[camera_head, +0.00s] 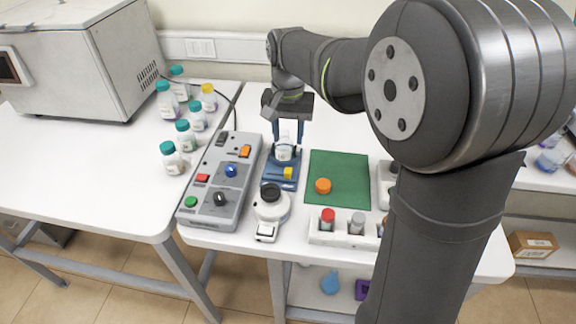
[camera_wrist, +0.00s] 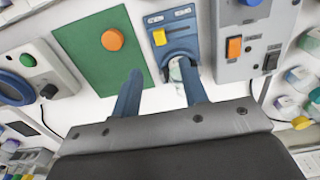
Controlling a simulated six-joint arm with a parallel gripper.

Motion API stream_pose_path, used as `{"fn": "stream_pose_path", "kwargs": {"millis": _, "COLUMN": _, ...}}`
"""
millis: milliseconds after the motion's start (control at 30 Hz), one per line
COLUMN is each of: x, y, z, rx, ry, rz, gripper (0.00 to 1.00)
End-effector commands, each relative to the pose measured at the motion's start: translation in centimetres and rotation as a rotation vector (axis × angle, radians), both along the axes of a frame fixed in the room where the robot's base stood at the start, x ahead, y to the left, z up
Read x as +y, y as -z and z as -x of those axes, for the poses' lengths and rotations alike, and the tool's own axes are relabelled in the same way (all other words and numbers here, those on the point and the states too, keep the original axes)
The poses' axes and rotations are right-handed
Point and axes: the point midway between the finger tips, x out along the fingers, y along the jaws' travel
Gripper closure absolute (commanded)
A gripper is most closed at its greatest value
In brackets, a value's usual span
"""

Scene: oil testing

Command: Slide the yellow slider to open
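The yellow slider (camera_head: 288,173) sits at the right end of a slot on the front of a small blue device (camera_head: 270,181). In the wrist view the slider (camera_wrist: 159,37) shows at the left end of that slot on the device (camera_wrist: 181,43). A clear bottle with a white label (camera_head: 284,152) stands in the device behind the slider; in the wrist view it (camera_wrist: 175,70) is partly hidden by a finger. My gripper (camera_head: 287,147) points down over the device, its blue fingers apart on either side of the bottle. In the wrist view the gripper (camera_wrist: 160,68) is open, away from the slider.
A grey control box (camera_head: 213,208) with buttons and knobs stands close left of the device. A green mat (camera_head: 344,170) with an orange cap (camera_head: 322,186) lies to the right. A white round-topped container (camera_head: 271,203) stands in front. A vial rack (camera_head: 343,237) is at the front edge.

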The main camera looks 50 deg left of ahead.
Motion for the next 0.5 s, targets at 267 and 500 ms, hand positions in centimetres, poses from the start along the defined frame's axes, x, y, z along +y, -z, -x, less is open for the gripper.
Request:
{"fn": "stream_pose_path", "kwargs": {"millis": 267, "x": -0.1, "y": 6.3, "z": 0.0, "rx": 0.001, "ry": -0.001, "rz": 0.004, "gripper": 0.60}}
{"fn": "stream_pose_path", "kwargs": {"millis": 500, "x": 0.0, "y": 10.2, "z": 0.0, "rx": 0.001, "ry": -0.001, "rz": 0.002, "gripper": 0.60}}
